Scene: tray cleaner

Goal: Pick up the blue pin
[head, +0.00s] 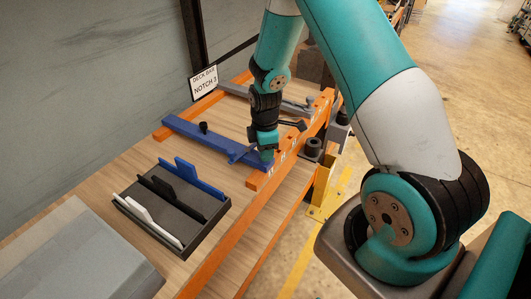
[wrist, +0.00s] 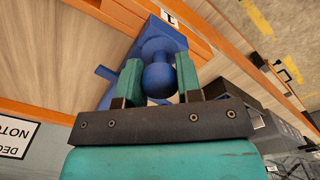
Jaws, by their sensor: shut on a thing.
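The blue pin (wrist: 160,80) shows in the wrist view as a round-headed knob between the green fingers of my gripper (wrist: 159,72). The fingers are shut on it from both sides. The pin is over the end of a blue bar (wrist: 122,58), close to the orange rail; I cannot tell whether it is seated or lifted. In the head view my gripper (head: 266,156) points down at the right end of the blue bar (head: 205,137), and the pin is hidden there by the gripper.
A dark tray (head: 206,231) holding blue, black and white upright pieces stands in front. A grey bar (head: 262,98) lies behind. An orange rail (head: 222,256) runs along the right edge. A sign (head: 204,83) reads "DECK BAR NOTCH 3". A grey box (head: 85,262) is at lower left.

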